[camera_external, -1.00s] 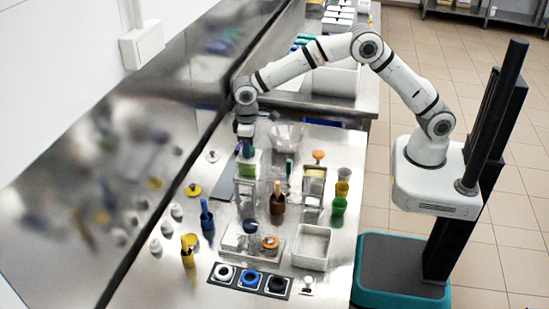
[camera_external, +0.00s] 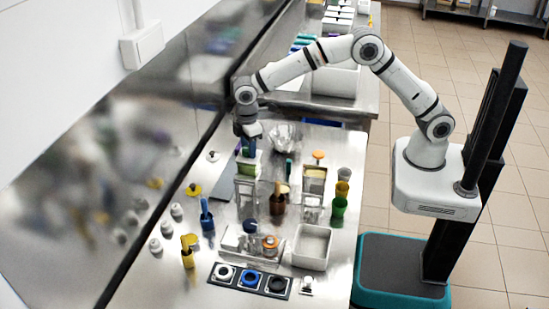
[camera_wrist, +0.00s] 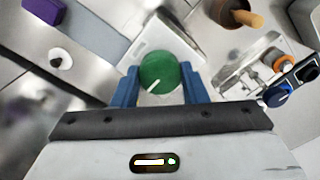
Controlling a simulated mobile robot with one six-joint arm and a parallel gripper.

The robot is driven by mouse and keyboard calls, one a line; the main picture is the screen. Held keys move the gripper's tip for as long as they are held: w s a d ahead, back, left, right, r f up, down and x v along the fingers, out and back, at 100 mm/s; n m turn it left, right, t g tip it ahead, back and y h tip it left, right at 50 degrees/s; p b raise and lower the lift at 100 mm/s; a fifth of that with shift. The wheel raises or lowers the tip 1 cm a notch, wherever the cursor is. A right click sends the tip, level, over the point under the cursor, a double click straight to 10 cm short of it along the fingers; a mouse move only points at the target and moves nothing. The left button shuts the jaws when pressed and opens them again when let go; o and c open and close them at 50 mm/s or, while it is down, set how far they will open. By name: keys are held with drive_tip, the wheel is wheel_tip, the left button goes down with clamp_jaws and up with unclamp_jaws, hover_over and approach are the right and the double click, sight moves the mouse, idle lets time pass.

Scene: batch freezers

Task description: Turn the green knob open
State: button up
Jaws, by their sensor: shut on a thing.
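The green knob (camera_wrist: 159,73) is round, with a white line pointing to the lower left in the wrist view. It sits on a pale box-like unit (camera_wrist: 165,35). My gripper (camera_wrist: 159,82) has its two blue fingers on either side of the knob, shut on it. In the external view my gripper (camera_external: 249,147) points down over the unit at the back of the steel table, and it hides most of the knob there.
A purple block (camera_wrist: 45,9) and a white-capped item (camera_wrist: 60,58) lie to the left in the wrist view. In the external view a brown pot (camera_external: 278,203), green cup (camera_external: 338,208) and white tray (camera_external: 311,247) stand nearer the front. The steel wall is close on the left.

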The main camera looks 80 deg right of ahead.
drive_tip(key=shift+r, duration=0.1)
idle(0.3)
drive_tip(key=o, duration=1)
drive_tip(key=shift+c, duration=0.2)
wheel_tip(320, 180, up, 8)
drive_tip(key=shift+f+b, duration=0.15)
drive_tip(key=shift+b, duration=0.3)
drive_tip(key=s+d+r+m+t, duration=0.15)
drive_tip(key=s+d+r, duration=0.25)
drive_tip(key=s+d, duration=0.4)
drive_tip(key=s+d+r+m, duration=0.3)
drive_tip(key=s+d+r, duration=0.25)
drive_tip(key=s, duration=0.35)
drive_tip(key=s+d+f+m+t, duration=0.1)
drive_tip(key=s+d+f+m, duration=0.1)
drive_tip(key=s, duration=0.7)
drive_tip(key=s+d+f+m, duration=0.2)
drive_tip(key=s+d+f, duration=0.2)
drive_tip(key=s, duration=0.6)
drive_tip(key=shift+s+d+t, duration=0.25)
drive_tip(key=shift+d+t, duration=0.1)
drive_tip(key=shift+d, duration=0.45)
